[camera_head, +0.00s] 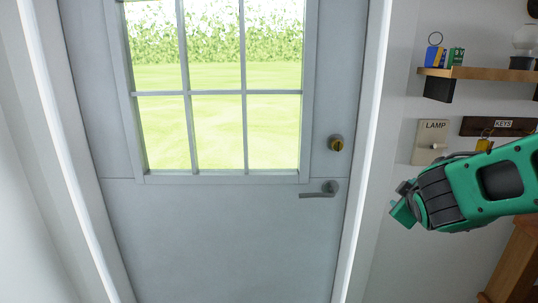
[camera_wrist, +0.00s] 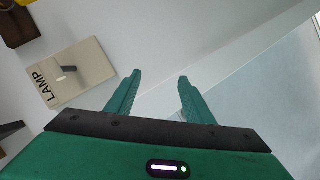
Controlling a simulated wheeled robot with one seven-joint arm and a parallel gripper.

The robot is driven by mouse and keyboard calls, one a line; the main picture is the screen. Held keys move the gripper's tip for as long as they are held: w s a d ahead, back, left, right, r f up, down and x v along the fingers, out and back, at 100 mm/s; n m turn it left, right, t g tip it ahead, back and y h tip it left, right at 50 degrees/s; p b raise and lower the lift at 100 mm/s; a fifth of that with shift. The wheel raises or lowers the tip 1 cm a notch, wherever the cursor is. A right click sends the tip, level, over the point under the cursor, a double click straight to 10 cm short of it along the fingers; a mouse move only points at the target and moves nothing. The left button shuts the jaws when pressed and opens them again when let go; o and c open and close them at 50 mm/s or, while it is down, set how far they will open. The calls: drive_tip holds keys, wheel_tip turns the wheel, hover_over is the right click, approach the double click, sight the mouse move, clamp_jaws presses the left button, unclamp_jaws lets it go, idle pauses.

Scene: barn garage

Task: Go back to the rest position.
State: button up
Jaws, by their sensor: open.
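My gripper (camera_head: 403,208) is at the right in the head view, in front of the wall between the door frame and the lamp switch. In the wrist view its two green fingers (camera_wrist: 157,97) are apart, with nothing between them but wall and door frame behind. The lamp switch (camera_head: 430,141) is a beige plate labelled LAMP with a small lever, just above my gripper. It also shows at the upper left in the wrist view (camera_wrist: 85,72), apart from the fingers.
A grey door (camera_head: 240,235) with a window, a lever handle (camera_head: 319,191) and a lock (camera_head: 336,143) fills the middle and looks closed. A KEYS rack (camera_head: 497,126) and a wooden shelf (camera_head: 485,73) with small items are on the right wall. Wooden furniture (camera_head: 515,262) stands at lower right.

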drive_tip(key=s+d+f+m+g+y, duration=0.1)
drive_tip(key=s+d+f+m+g, duration=0.2)
drive_tip(key=s, duration=0.4)
drive_tip(key=s+d+f+m+g, duration=0.2)
drive_tip(key=s+f+m+g, duration=0.15)
drive_tip(key=s, duration=0.45)
drive_tip(key=s+d+f+m+g+y, duration=0.1)
drive_tip(key=s+d+f+m+g, duration=0.2)
drive_tip(key=s, duration=0.4)
drive_tip(key=s+a+r+m+g+y, duration=0.1)
drive_tip(key=s+a+m, duration=0.3)
drive_tip(key=s, duration=0.7)
drive_tip(key=shift+a+m+g+y, duration=0.2)
drive_tip(key=shift+m+g+y, duration=0.15)
drive_tip(key=shift+g+y, duration=0.5)
drive_tip(key=shift+r, duration=0.1)
